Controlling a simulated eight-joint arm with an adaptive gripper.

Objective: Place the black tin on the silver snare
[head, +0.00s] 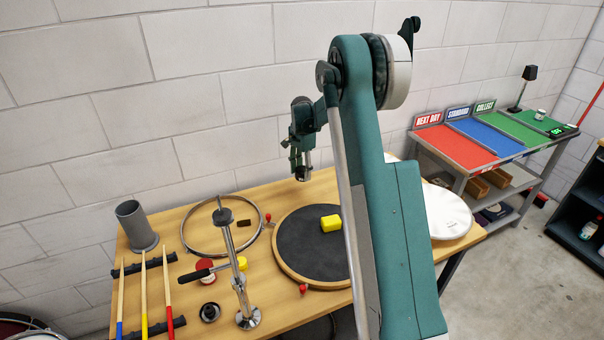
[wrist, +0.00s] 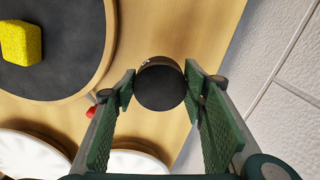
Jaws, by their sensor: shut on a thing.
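My gripper (head: 302,169) is shut on the black tin (head: 302,176) and holds it above the back of the table, near the wall. In the wrist view the tin's round dark face (wrist: 160,90) shows between the fingers of my gripper (wrist: 159,82). I cannot single out the silver snare for certain. A white round-topped piece (head: 448,213) stands at the table's right end, partly hidden by my arm. Two white round tops, one at the left (wrist: 30,155) and one beside it (wrist: 135,163), are cut off in the wrist view.
A dark round pad (head: 290,240) with a wooden rim bears a yellow block (head: 331,223). A metal hoop (head: 190,248), a grey cup (head: 136,225), drumsticks (head: 145,295) and an upright stand (head: 236,265) occupy the left. A shelf with coloured mats (head: 455,145) stands right.

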